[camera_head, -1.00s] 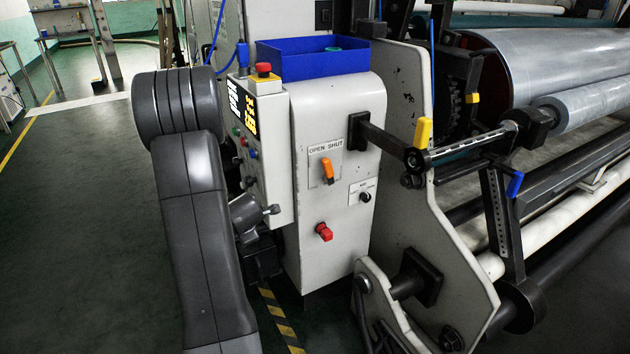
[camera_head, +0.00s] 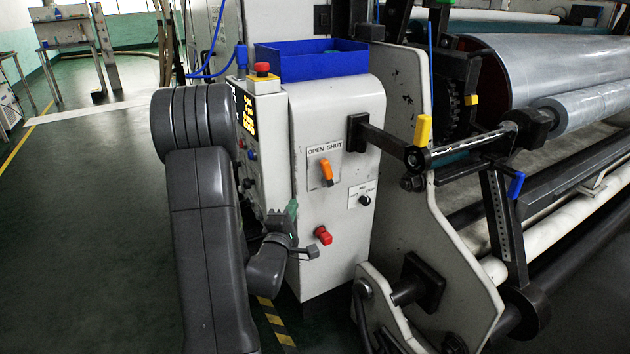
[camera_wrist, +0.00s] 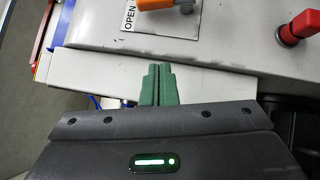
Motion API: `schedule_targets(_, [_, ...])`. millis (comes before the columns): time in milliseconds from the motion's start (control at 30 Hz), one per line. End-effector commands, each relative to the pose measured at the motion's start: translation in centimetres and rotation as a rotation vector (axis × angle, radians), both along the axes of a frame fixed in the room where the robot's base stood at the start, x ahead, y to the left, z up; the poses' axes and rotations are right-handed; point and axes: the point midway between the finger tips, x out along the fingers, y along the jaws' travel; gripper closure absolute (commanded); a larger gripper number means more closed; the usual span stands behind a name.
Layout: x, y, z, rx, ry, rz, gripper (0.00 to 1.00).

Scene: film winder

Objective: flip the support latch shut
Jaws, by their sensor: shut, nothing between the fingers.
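An orange lever (camera_head: 327,172) sits on the white cabinet front below an OPEN SHUT label (camera_head: 324,150). It slants down and slightly right. Its lower part also shows at the top of the wrist view (camera_wrist: 155,4). A yellow-tipped handle (camera_head: 423,131) and a blue-tipped handle (camera_head: 516,185) stand on the roll support at right. I cannot tell from the pictures which part is the support latch. My gripper (camera_head: 291,208) is left of and below the orange lever, apart from it. Its green fingers (camera_wrist: 158,82) are together and empty.
A red knob (camera_head: 323,236) and a black selector (camera_head: 364,199) are on the same cabinet front. A control panel with a red button (camera_head: 262,70) is at left, and a blue tray (camera_head: 310,64) on top. Large film rolls (camera_head: 560,75) lie at right. Open floor is at left.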

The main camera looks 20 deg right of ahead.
Motion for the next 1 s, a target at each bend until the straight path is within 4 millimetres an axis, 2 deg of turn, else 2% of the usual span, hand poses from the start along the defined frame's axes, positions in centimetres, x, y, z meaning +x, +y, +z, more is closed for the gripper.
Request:
schedule_targets(200, [-0.9, -0.5, 0.4, -0.026, -0.018, -0.037, 1.00])
schedule_targets(567, [-0.3, -0.8, 0.5, -0.023, -0.018, -0.034, 1.00])
schedule_targets(733, [1.6, -2.5, 1.0, -0.023, -0.021, -0.035, 1.00])
schedule_targets(1000, [6.0, -6.2, 2.0, -0.023, -0.021, -0.035, 1.00])
